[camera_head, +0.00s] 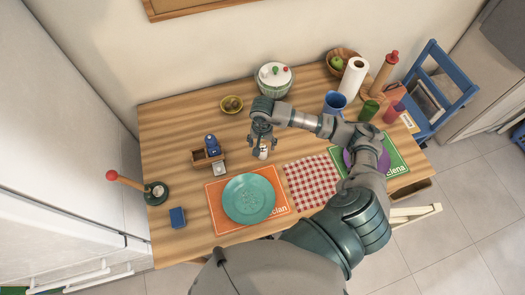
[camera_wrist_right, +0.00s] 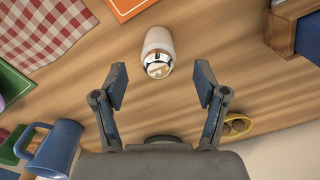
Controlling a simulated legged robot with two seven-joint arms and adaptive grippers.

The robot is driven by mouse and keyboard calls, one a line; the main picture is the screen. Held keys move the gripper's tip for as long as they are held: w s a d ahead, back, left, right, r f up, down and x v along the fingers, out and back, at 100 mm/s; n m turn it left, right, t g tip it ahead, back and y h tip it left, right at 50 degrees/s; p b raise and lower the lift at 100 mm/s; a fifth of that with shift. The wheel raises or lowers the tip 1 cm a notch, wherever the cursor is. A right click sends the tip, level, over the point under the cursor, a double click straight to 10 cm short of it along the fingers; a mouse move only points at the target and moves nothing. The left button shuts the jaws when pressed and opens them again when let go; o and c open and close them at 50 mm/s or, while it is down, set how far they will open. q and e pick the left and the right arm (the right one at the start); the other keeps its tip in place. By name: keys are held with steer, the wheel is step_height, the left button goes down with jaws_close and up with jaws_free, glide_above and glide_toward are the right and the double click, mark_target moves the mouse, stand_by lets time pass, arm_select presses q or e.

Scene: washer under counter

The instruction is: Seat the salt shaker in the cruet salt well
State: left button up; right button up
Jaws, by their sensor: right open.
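The salt shaker, a small white cylinder with a shiny metal top, stands on the table below my right gripper (camera_head: 263,140); its lower part shows in the head view (camera_head: 263,153). In the right wrist view the shaker (camera_wrist_right: 158,48) lies just beyond the tips of my open right gripper (camera_wrist_right: 161,80), centred between the fingers and touching neither. The wooden cruet (camera_head: 200,158) is left of the shaker and holds a blue shaker (camera_head: 212,145). The cruet's edge (camera_wrist_right: 284,22) shows in the right wrist view. I cannot make out its salt well. My left gripper is not in view.
A teal plate (camera_head: 249,199) on an orange mat is in front of the shaker. A checkered napkin (camera_head: 312,183) is to the right. A blue mug (camera_head: 334,103) is further right.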

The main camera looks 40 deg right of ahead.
mark_target(262, 147)
step_height(262, 147, down, 4)
jaws_close()
stand_by(0.3)
steer(key=shift+r, duration=0.1)
